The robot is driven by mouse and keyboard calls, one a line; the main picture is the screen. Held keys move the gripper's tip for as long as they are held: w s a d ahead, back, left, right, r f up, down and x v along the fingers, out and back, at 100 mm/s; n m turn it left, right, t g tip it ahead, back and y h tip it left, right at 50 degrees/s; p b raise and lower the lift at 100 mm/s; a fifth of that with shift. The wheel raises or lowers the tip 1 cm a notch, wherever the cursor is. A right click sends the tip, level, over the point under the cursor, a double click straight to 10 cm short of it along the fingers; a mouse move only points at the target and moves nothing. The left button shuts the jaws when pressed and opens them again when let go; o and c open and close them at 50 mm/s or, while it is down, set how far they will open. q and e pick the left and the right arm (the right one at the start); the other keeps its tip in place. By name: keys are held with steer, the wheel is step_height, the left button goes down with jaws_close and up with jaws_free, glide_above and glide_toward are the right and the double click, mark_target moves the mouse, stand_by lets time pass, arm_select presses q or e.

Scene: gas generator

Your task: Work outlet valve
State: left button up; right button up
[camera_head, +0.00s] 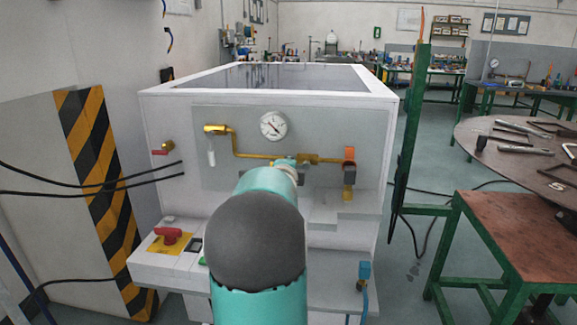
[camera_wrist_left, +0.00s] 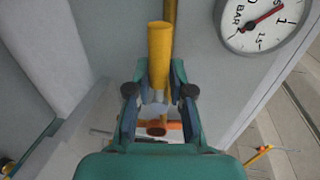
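A brass pipe (camera_head: 256,156) runs along the grey front panel of the white generator (camera_head: 160,115), below a round gauge (camera_head: 273,126). An orange-handled valve (camera_head: 349,154) is at the pipe's right end. A brass fitting (camera_head: 215,129) is at its left end. My left gripper (camera_head: 286,164) is at the panel beside the pipe, largely hidden behind my teal arm. In the left wrist view my left gripper (camera_wrist_left: 158,94) has its fingers apart, on either side of the yellow pipe's thick part (camera_wrist_left: 160,50). An orange part (camera_wrist_left: 175,127) shows beyond them. Finger contact is unclear. My right gripper is not in view.
A red-handled switch (camera_head: 170,235) sits on the generator's lower left ledge. A small red-handled brass valve (camera_head: 164,148) is on its left. Black cables (camera_head: 120,187) run at left. A green post (camera_head: 410,140) and a brown-topped work table (camera_head: 515,235) stand at right.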

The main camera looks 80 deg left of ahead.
arm_select(q)
steer(key=o, duration=0.3)
steer(key=shift+w, duration=0.25)
steer(key=shift+o, duration=0.2)
steer(key=shift+s, duration=0.2)
steer(key=v, duration=1.2)
steer(key=shift+f, duration=0.1)
